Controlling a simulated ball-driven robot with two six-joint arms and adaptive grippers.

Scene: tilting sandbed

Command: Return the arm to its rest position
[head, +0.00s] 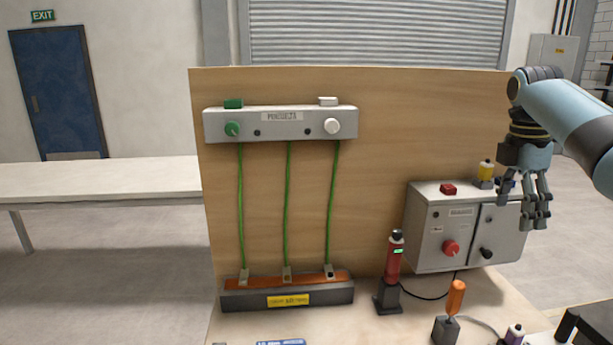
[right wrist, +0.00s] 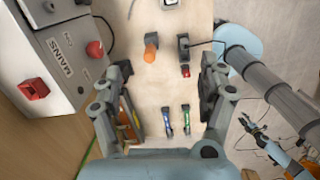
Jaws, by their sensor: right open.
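My right gripper (head: 537,222) hangs fingers-down in front of the grey mains box (head: 440,225), at its right side in the head view. In the right wrist view its two fingers are spread apart (right wrist: 166,85), with nothing held between them. The table top shows below that gap. The light-blue right arm (head: 568,110) comes in from the right edge, raised above the bench. My left gripper is absent from the head view. Part of what looks like my left arm and gripper (right wrist: 256,130) shows small at the lower right of the right wrist view.
The box has a red knob (head: 451,248) and a red button (head: 448,189); a yellow-topped item (head: 486,170) is behind it. A red tester (head: 394,258) and an orange-handled tool (head: 455,298) stand on the bench. Green wires (head: 289,205) run down the wooden board (head: 375,170).

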